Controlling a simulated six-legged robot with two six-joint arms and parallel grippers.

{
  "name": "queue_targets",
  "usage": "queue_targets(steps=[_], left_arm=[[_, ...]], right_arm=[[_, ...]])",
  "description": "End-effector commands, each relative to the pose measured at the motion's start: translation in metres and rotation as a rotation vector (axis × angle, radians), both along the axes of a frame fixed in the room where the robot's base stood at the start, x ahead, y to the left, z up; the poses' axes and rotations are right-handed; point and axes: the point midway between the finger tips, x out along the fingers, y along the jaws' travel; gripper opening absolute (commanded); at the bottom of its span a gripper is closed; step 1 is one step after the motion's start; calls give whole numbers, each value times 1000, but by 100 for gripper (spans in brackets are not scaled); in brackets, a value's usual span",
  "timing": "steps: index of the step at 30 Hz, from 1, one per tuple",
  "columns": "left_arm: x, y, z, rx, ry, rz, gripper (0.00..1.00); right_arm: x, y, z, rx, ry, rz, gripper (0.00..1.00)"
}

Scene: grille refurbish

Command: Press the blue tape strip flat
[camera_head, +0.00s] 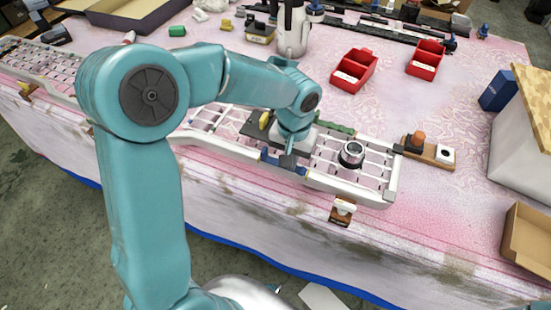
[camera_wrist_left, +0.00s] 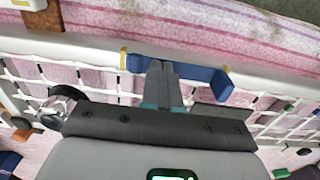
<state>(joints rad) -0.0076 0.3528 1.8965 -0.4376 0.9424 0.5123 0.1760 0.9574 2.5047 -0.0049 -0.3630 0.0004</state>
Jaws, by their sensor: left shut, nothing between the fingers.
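The blue tape strip (camera_wrist_left: 198,73) lies along the white edge rail of the grille (camera_head: 225,150), with small yellow marks near its ends. In the head view parts of the strip (camera_head: 269,158) show on either side of my gripper. My left gripper (camera_head: 288,161) is shut and empty, pointing down at the strip. In the left wrist view its fingertips (camera_wrist_left: 161,66) overlap the strip left of its middle. I cannot tell whether they touch it. The strip's right end looks thicker and may stand off the rail. My right gripper is not in view.
A round dark-rimmed fitting (camera_head: 352,154) sits on the grille's right part. A wooden block with knobs (camera_head: 429,151) is at its right end. Two red bins (camera_head: 353,71) stand behind. A small brown-and-white piece (camera_head: 342,211) is at the table's front edge. The pink cloth at right is mostly clear.

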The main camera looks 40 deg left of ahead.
Motion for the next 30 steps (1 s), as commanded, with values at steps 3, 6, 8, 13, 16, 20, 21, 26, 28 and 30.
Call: queue_targets(steps=[3, 6, 8, 13, 16, 20, 21, 26, 28, 30], left_arm=[[0, 0, -1, 0, 0, 0, 0], [0, 0, -1, 0, 0, 0, 0], [0, 0, -1, 0, 1, 0, 0], [0, 0, 0, 0, 1, 0, 0], [0, 0, 6, 0, 1, 0, 0], [0, 0, 19, 0, 0, 0, 0], [0, 0, 23, 0, 0, 0, 0], [0, 0, 26, 0, 1, 0, 0], [0, 0, 25, 0, 1, 0, 0], [0, 0, 25, 0, 0, 0, 0]], right_arm=[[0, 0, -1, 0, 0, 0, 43], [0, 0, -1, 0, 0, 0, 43], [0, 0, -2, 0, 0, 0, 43], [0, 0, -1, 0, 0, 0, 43], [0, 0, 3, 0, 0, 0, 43], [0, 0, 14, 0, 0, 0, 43], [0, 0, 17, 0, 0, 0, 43], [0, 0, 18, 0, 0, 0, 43], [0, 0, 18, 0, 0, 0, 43], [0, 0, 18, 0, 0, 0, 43]])
